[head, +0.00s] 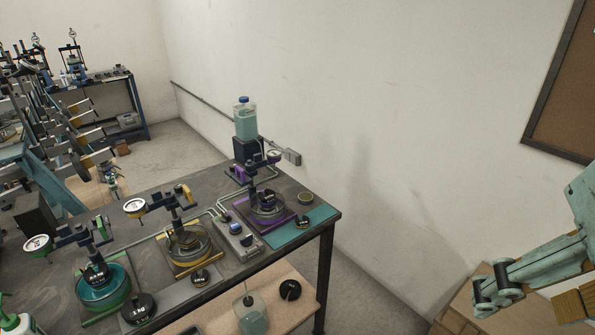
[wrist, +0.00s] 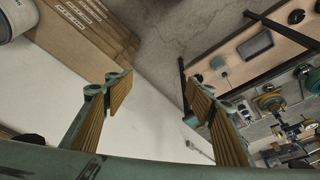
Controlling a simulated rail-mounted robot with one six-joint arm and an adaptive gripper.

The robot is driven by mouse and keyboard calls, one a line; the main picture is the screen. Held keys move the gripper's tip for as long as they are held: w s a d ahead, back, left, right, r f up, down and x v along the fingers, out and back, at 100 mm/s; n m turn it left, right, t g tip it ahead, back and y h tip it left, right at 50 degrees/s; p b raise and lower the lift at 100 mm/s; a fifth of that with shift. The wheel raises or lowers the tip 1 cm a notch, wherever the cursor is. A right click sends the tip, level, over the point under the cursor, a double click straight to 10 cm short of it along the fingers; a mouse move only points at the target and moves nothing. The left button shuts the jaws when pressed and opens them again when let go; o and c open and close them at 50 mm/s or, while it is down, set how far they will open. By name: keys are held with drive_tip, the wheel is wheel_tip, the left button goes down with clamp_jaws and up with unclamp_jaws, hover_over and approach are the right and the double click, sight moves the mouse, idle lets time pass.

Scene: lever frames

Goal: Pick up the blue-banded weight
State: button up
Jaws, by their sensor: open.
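A small weight with a blue-looking top (head: 235,228) sits on a grey block on the workbench in the head view; its band is too small to make out surely. Other dark round weights stand near it, one on the teal mat (head: 302,221) and one by the yellow-based device (head: 200,277). My gripper (wrist: 160,82) is open and empty in the wrist view, its two ribbed fingers wide apart. It is well away from the bench and touches no weight. In the head view, part of my arm shows at the right edge.
The workbench (head: 160,260) carries several lever devices with dials and dishes. A bottle with blue cap (head: 245,120) stands at its back. A lower shelf holds a jar (head: 250,315) and a black knob (head: 290,290). Cardboard boxes (head: 460,315) stand at lower right. Floor shows between bench and boxes.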

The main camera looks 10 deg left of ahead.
drive_tip(key=w+a+r+n+p, duration=0.15)
drive_tip(key=w+a, duration=0.25)
drive_tip(key=w, duration=0.5)
drive_tip(key=w+a+r+n+g+p, duration=0.1)
drive_tip(key=w+a+r+n, duration=0.15)
drive_tip(key=w, duration=0.55)
drive_tip(key=w+a+r+n+p, duration=0.1)
drive_tip(key=w+a+r+n, duration=0.15)
drive_tip(key=w+a, duration=0.45)
drive_tip(key=n+g+p, duration=0.3)
drive_tip(key=n+p, duration=0.3)
drive_tip(key=n, duration=0.2)
hover_over(267, 197)
drive_tip(key=w, duration=0.1)
wheel_tip(267, 197, down, 21)
drive_tip(key=shift+w+a+f+n, duration=0.2)
drive_tip(key=shift+a+f+n, duration=0.05)
drive_tip(key=shift+f, duration=0.35)
drive_tip(key=shift+f, duration=4.3)
